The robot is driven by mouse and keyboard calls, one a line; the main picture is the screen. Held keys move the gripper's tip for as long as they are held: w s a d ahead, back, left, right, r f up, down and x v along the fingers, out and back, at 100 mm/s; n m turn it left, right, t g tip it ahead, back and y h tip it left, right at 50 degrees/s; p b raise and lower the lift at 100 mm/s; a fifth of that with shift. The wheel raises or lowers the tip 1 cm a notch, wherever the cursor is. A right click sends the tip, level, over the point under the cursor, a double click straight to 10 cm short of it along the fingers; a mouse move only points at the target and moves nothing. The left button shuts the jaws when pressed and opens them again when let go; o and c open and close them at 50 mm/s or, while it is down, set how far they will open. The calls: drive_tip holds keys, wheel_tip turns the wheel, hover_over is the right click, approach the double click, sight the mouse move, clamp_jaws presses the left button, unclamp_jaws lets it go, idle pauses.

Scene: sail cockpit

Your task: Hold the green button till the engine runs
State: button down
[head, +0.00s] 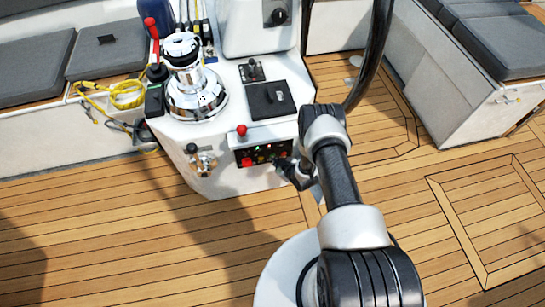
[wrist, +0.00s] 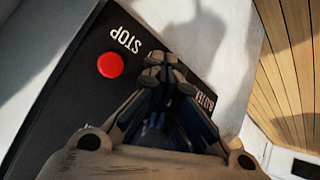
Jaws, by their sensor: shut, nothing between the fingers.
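In the head view, a black control panel (head: 264,151) with small red and green spots is set in the front of the white console. A small green spot (head: 262,159) shows near its middle, too small to read as a button or a lamp. My gripper (head: 283,164) is at the panel's right end. In the wrist view, my gripper (wrist: 160,64) is shut and empty, its tips over the black panel beside the STOP lettering. A red button (wrist: 110,65) lies left of the tips. No green button shows in the wrist view; contact cannot be told.
A chrome winch (head: 193,88) and a red-topped lever (head: 153,45) stand on the console's left. A red knob (head: 241,130) sticks up above the panel. A grey-cushioned bench (head: 490,45) is at right. The wooden deck (head: 120,230) in front is clear.

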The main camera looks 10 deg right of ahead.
drive_tip(key=shift+s+p, duration=0.35)
drive_tip(key=shift+s, duration=0.5)
drive_tip(key=shift+s, duration=0.1)
drive_tip(key=s+p, duration=0.2)
drive_tip(key=s, duration=0.2)
drive_tip(key=shift+s, duration=0.4)
